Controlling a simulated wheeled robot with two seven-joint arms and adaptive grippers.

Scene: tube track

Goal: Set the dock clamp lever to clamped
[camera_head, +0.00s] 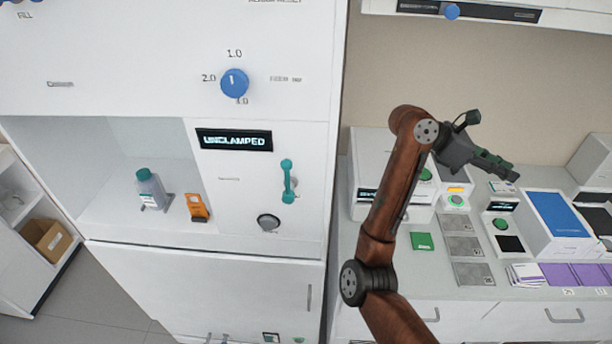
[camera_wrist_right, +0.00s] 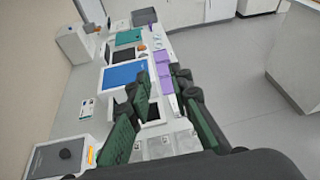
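The dock clamp lever (camera_head: 288,181) is a teal handle standing roughly upright on the white cabinet's front panel. The dark display (camera_head: 234,140) above and left of it reads "UNCLAMPED". My right gripper (camera_head: 508,172) is well to the right of the lever, raised over the side counter and pointing away from the cabinet. In the right wrist view its two green-and-black fingers (camera_wrist_right: 160,80) stand apart with nothing held between them. The lever does not show in that view. My left gripper is not in view.
A blue knob (camera_head: 235,83) sits above the display and a round grey knob (camera_head: 268,222) below the lever. The open bay at left holds a teal-capped bottle (camera_head: 151,188) and an orange item (camera_head: 197,207). The right counter (camera_head: 436,284) carries boxes, tiles and purple cards.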

